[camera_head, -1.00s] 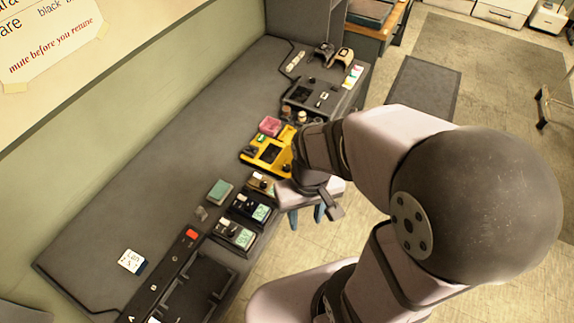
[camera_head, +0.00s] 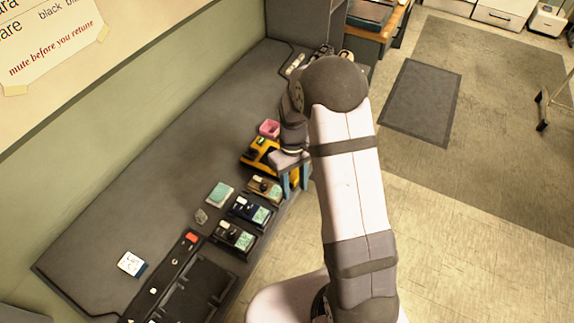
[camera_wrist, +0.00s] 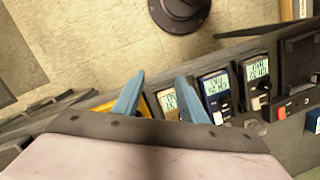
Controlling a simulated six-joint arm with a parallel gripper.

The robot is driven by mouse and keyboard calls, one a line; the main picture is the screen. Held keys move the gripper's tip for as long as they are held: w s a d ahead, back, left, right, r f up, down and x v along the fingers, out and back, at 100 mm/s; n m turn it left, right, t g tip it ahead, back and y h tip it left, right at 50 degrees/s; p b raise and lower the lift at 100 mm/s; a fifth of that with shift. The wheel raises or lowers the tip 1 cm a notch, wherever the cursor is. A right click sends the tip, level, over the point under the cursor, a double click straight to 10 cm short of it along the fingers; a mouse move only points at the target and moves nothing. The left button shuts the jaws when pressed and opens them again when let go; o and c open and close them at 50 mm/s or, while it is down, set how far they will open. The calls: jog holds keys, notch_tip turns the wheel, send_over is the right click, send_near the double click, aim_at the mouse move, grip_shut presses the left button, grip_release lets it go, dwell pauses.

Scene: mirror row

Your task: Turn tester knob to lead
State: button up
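A yellow device, likely the tester (camera_head: 249,157), sits on the bench's front side, partly covered by my wrist. My gripper (camera_head: 293,184) hangs at the device's front right with two blue fingers pointing down. In the wrist view the fingers (camera_wrist: 158,80) stand apart with nothing between their tips. I cannot tell if either finger touches anything.
A tan box (camera_head: 262,190), a blue box (camera_head: 250,210) and a black box (camera_head: 233,237), with greenish panels, stand in a row. A pink tray (camera_head: 269,128), a teal block (camera_head: 219,194) and a white card (camera_head: 131,264) lie nearby.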

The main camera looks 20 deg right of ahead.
jog(key=w+r+n, duration=0.1)
jog(key=w+n, duration=0.1)
jog(key=w, duration=0.1)
jog(key=w+r+n+t, duration=0.1)
jog(key=w+r+n, duration=0.1)
jog(key=w, duration=0.1)
jog(key=w+r+n+t, duration=0.1)
jog(key=w+n, duration=0.2)
jog(key=shift+w+d+r, duration=0.25)
jog(key=shift+d+r, duration=0.1)
jog(key=shift+w+r+n, duration=0.15)
jog(key=shift+r+n, duration=0.05)
jog(key=shift+n, duration=0.8)
jog(key=n, duration=0.5)
jog(key=shift+s+n, duration=0.3)
jog(key=shift+f+p, duration=1.35)
jog(key=shift+f, duration=2.35)
grip_shut()
